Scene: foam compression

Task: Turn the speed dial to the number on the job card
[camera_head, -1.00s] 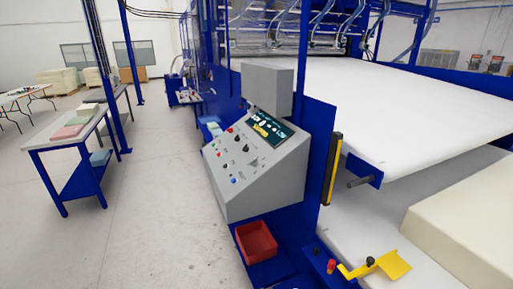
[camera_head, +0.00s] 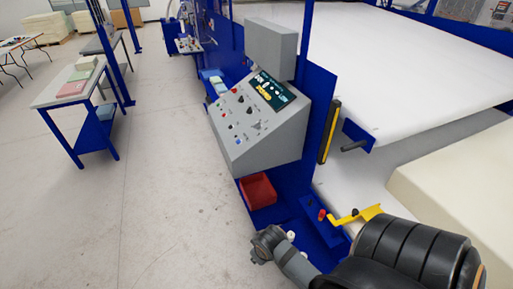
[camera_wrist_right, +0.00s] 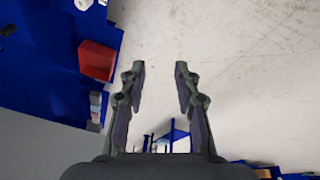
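The grey sloped control console (camera_head: 270,140) stands on the blue machine frame in the middle of the head view. Dial markings are too small to read, and I cannot make out a job card or which knob is the speed dial. My right arm reaches in at the bottom right, below and apart from the console. In the right wrist view my right gripper (camera_wrist_right: 160,68) is open and empty. My left gripper is not in view.
A red bin (camera_head: 257,191) sits under the console. A yellow lever (camera_head: 357,215) and red knob (camera_head: 322,215) are beside it. A cream foam block (camera_head: 460,190) lies at right. A blue-legged table (camera_head: 60,92) stands at left, with open floor between.

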